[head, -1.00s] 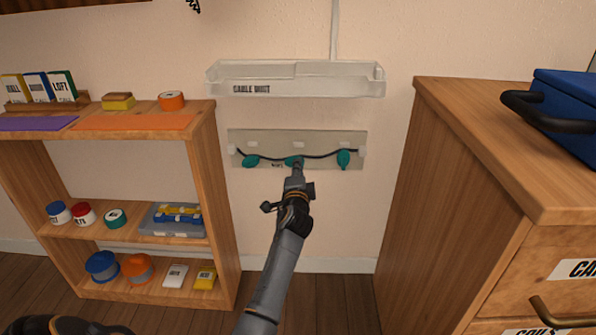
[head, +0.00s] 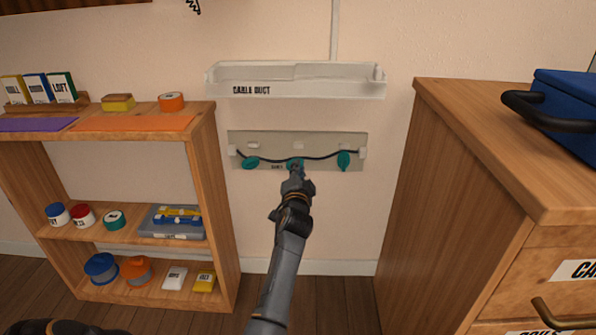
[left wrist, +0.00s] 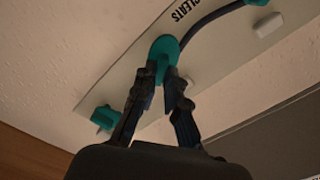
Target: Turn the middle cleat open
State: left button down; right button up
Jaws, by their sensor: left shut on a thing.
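A pale cleat board (head: 322,138) is on the wall with three teal cleats and a dark cable (head: 320,157) strung along them. The left cleat (head: 250,162) lies sideways; the right cleat (head: 344,161) stands upright. The middle cleat (head: 296,161) is partly hidden by my left gripper (head: 295,171), which is shut on its lower part. In the left wrist view, the fingers (left wrist: 166,82) pinch the narrow end of the middle cleat (left wrist: 163,49), with its round part showing beyond them.
A white cable duct tray (head: 300,90) is on the wall above the board. A wooden shelf (head: 226,200) with tapes, tins and boxes stands left. A wooden drawer cabinet (head: 440,170) with a blue case (head: 570,110) stands right.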

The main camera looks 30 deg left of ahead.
pick_arm(q)
jog(key=shift+f, duration=0.15)
jog(key=c, duration=1.4)
grip_release()
jog(key=v, duration=0.7)
jog(key=shift+s+d, duration=0.15)
jog(key=shift+s, duration=0.05)
